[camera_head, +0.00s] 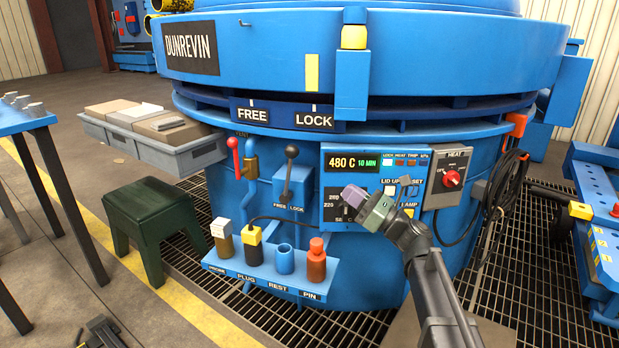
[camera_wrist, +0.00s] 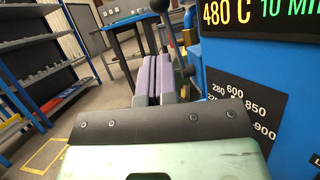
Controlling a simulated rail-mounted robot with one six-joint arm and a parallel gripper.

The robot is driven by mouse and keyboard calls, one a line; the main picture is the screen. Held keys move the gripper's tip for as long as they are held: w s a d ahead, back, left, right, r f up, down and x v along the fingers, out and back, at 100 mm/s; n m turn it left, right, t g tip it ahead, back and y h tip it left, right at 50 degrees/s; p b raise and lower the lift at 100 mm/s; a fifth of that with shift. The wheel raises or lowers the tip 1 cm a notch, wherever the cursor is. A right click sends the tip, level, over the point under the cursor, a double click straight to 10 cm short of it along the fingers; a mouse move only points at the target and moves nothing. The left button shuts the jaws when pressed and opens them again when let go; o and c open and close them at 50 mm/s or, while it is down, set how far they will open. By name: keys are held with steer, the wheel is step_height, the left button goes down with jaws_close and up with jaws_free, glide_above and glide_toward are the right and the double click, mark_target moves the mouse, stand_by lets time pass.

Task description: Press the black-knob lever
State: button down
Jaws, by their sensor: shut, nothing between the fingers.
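The black-knob lever (camera_head: 291,152) stands up from a small blue box marked FREE and LOCK on the furnace front. It is close to upright, leaning slightly. In the wrist view a dark knob and rod (camera_wrist: 159,6) show at the top edge, just beyond the fingertips and partly cut off. My gripper (camera_head: 350,196) is to the right of the lever box, in front of the control panel, apart from the lever. Its purple-padded fingers (camera_wrist: 152,78) are shut together with nothing between them.
A red-knob lever (camera_head: 233,144) stands left of the black one. The panel (camera_head: 345,180) with dial and display is behind my gripper. Below is a blue rack (camera_head: 262,278) holding several plugs and pins. A cable (camera_head: 300,222) loops nearby. A green stool (camera_head: 150,225) stands left.

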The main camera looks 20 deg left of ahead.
steer(key=shift+r, duration=0.2)
steer(key=p+x, duration=0.5)
steer(key=x, duration=0.9)
steer(key=shift+p, duration=0.4)
